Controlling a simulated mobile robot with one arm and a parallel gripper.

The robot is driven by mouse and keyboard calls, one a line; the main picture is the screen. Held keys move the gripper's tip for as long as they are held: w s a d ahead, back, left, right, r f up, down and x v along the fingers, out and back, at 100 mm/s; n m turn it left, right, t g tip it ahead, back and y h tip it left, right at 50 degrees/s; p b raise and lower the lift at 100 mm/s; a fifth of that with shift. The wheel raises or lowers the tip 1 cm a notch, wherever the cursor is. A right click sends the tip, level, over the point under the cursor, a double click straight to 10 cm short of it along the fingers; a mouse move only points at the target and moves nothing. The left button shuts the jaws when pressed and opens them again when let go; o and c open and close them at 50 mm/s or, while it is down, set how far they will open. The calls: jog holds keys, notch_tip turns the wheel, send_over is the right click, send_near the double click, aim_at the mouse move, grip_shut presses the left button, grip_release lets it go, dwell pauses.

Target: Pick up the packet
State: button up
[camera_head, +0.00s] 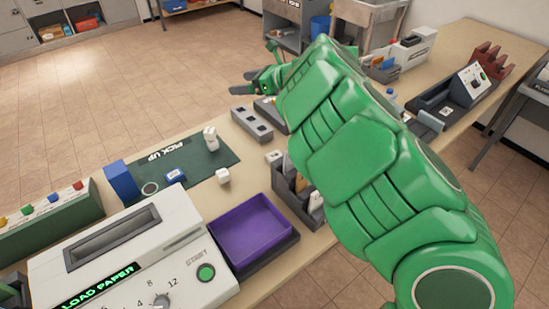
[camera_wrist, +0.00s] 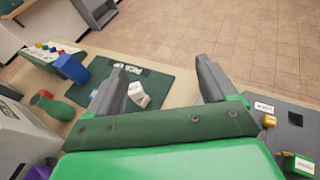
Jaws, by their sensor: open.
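A green mat (camera_head: 200,170) marked PICK UP lies on the table; it also shows in the wrist view (camera_wrist: 163,84). A small upright white item (camera_head: 211,138) stands near its right end, and a small blue-and-white item (camera_head: 175,175) lies near its front edge. I cannot tell which of these is the packet. In the wrist view a white item with dark print (camera_wrist: 138,95) shows on the mat, close to the left finger. My gripper (camera_head: 262,82) is above and beyond the mat.
A blue block (camera_head: 122,180) stands at the mat's left end. A white cube (camera_head: 222,175) is at its front right. A LOAD PAPER machine (camera_head: 115,250) and a purple tray (camera_head: 248,232) are nearer. A grey strip (camera_head: 252,124) lies right of the mat. My arm hides part of the table.

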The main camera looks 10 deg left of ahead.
jog(key=w+d+r+m+t+h, duration=0.3)
jog(key=w+r+m+t, duration=0.5)
jog(key=w+r+m, duration=0.3)
jog(key=w+d+r+m+t+h, duration=0.1)
jog(key=w+d+m+t+h, duration=0.15)
jog(key=d+m+h, duration=0.35)
jog(key=w+d+m+t+h, duration=0.1)
jog(key=w+d+m+h, duration=0.15)
jog(key=m, duration=0.55)
jog(key=m+g+h, duration=0.2)
jog(key=m+g, duration=1.3)
jog(key=m, duration=0.3)
send_over(275, 156)
notch_tip(275, 156, down, 16)
jog(key=f, duration=0.8)
jog(key=shift+s+d+f, duration=0.1)
jog(key=shift+d+f, duration=0.25)
jog(key=shift+f, duration=0.05)
jog(key=shift+a+f, duration=0.15)
jog(key=shift+f, duration=1.95)
jog(key=shift+a+f, duration=0.15)
jog(key=shift+f, duration=1.95)
